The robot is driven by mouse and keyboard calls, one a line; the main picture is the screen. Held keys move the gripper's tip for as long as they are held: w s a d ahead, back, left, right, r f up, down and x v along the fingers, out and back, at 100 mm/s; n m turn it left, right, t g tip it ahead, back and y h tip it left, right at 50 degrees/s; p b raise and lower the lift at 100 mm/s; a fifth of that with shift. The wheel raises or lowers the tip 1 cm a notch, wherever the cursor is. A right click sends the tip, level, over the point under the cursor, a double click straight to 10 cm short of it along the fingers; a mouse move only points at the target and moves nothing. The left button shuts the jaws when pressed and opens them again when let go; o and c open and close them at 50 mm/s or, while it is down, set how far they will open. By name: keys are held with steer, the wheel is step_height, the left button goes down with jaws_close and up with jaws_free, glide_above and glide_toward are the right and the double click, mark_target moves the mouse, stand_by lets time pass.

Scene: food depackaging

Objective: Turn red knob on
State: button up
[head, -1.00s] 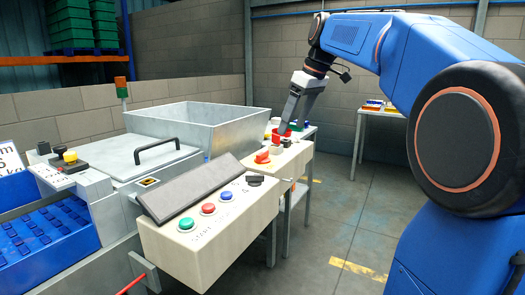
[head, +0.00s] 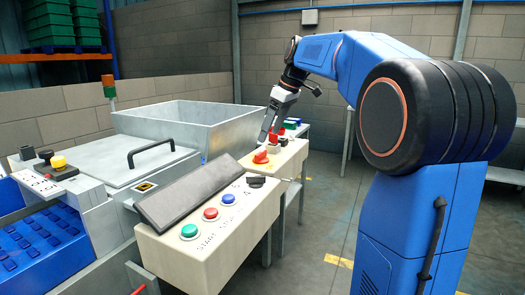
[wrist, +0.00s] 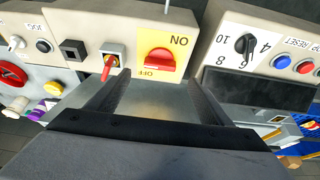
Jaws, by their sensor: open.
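The red knob (wrist: 160,62) sits on a yellow plate marked ON and OFF in the wrist view, on the face of a beige control box. Its grip bar lies crosswise to the plate's ON–OFF line. In the head view the red knob (head: 261,157) shows on the box behind the front panel. My gripper (wrist: 150,85) is open and empty, its two dark fingers apart, with the knob just past and between the fingertips, not visibly touched. In the head view my gripper (head: 268,135) hangs over that box.
A smaller red switch (wrist: 110,65) stands left of the knob, close to the left finger. A black dial (wrist: 245,44) and blue button (wrist: 281,62) are on the panel to the right. A large metal bin (head: 200,125) stands behind the boxes.

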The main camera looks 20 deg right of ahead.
mark_target(261, 152)
steer(key=x, duration=0.8)
steer(key=shift+w+f, duration=0.1)
steer(key=shift+f, duration=0.1)
steer(key=c, duration=1)
